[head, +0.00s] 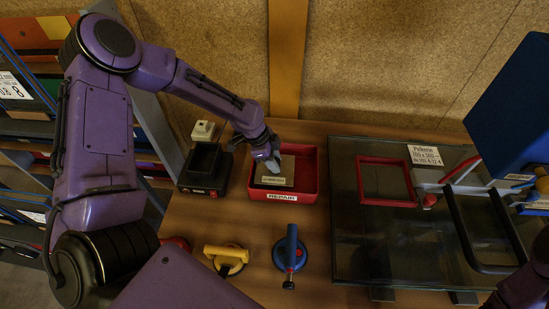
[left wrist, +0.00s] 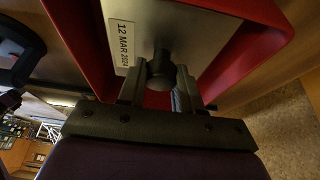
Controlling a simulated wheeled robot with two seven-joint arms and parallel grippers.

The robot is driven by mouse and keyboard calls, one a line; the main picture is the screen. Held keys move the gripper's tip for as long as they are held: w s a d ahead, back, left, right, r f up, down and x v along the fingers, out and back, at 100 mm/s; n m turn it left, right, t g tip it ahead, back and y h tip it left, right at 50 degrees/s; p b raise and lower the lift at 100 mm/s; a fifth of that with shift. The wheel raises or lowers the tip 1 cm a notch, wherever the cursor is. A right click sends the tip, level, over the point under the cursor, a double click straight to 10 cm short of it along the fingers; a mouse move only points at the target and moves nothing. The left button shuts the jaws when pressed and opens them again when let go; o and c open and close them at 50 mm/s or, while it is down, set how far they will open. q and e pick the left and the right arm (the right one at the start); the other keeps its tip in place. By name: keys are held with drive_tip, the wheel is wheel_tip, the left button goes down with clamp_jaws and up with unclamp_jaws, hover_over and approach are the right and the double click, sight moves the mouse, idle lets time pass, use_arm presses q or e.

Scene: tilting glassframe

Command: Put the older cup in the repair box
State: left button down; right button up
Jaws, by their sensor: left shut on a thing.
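The red repair box (head: 311,185), with a white REPAIR label on its front, stands on the table left of the glass. A flat grey-beige piece (head: 287,168) with a pale label sits inside its walls. My left gripper (head: 273,166) reaches down into the box. In the left wrist view its fingers are shut on a dark round knob (left wrist: 161,70) at the piece. Whether the piece rests on the box floor is unclear. My right gripper is out of view.
A black holder (head: 205,168) stands left of the box. A yellow-handled cup (head: 227,256) and a blue-handled tool (head: 290,252) are in front. A glass pane (head: 400,245) with a red frame (head: 386,160) lies right. A blue panel (head: 515,105) rises at the far right.

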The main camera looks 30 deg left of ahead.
use_arm(q)
drive_tip(key=shift+d, duration=0.1)
drive_tip(key=c, duration=0.8)
unclamp_jaws()
drive_tip(key=shift+f, duration=0.1)
drive_tip(key=shift+o, duration=0.2)
drive_tip(key=shift+r, duration=0.45)
drive_tip(key=b+v, duration=0.1)
drive_tip(key=v, duration=1)
drive_tip(key=shift+r, duration=0.25)
